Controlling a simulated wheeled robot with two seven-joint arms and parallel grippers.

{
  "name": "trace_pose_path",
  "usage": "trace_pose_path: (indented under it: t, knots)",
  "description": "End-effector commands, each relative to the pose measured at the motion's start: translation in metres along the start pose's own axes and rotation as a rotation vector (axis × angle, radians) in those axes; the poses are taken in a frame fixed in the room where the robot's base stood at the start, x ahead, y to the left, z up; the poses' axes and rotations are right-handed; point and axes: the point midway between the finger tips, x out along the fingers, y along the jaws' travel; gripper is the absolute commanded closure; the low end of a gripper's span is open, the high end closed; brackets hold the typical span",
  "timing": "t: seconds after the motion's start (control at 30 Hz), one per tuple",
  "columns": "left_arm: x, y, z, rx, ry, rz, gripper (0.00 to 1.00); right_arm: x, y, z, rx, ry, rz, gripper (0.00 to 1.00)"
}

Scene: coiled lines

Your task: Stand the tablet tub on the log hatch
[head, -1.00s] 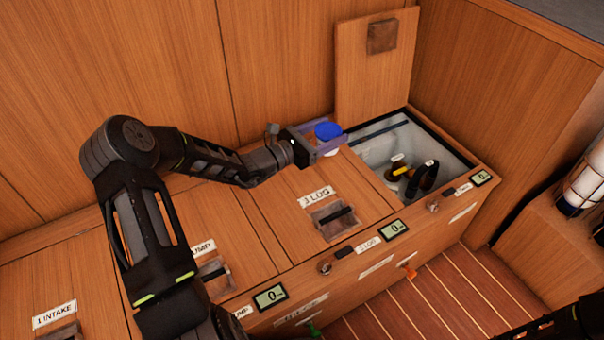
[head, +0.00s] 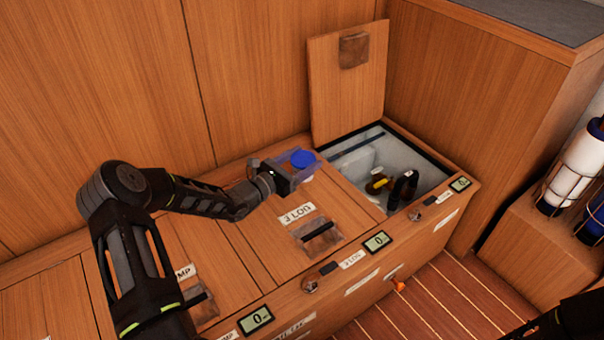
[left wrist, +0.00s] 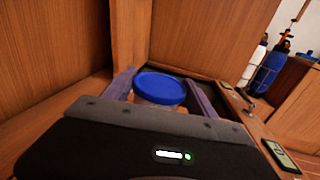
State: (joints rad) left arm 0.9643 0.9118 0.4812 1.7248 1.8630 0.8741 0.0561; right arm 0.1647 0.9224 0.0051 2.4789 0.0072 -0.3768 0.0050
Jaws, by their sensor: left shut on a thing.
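The tablet tub (head: 302,157) is a small clear tub with a blue lid. My left gripper (head: 307,164) is shut on it, a finger on either side. In the left wrist view the tub (left wrist: 160,88) sits upright between the two purple-grey fingers. The log hatch (head: 262,215) is the closed wooden lid marked 3 LOG, with a recessed dark handle. The tub is over the back right part of this hatch, near the open bin. I cannot tell whether its base touches the wood. My right gripper does not show; only a dark part of my right arm is at the bottom right corner.
Right of the log hatch is an open bin (head: 345,160) with dark and yellow-banded bottles (head: 378,183) inside. Its lid (head: 347,85) leans against the back wall. Small displays (head: 377,242) line the front edge. White and blue cylinders (head: 582,165) stand far right.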

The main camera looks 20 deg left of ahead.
Motion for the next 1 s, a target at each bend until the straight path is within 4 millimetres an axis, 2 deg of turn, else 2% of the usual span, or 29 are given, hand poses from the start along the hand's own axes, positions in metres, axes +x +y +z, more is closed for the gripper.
trace_pose_path:
  t: [0.27, 0.53, 0.97, 1.0]
  knots:
    - [0.000, 0.000, -0.001, 0.000, -0.002, 0.000, 0.81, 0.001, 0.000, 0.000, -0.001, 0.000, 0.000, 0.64]
    - [0.000, 0.000, -0.035, -0.001, -0.003, 0.001, 0.81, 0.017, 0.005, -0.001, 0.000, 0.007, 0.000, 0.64]
    - [0.000, 0.000, -0.040, 0.000, -0.002, 0.000, 0.81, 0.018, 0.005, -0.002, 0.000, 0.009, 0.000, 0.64]
    - [0.000, 0.000, -0.039, 0.000, -0.001, 0.000, 0.31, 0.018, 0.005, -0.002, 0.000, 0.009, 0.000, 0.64]
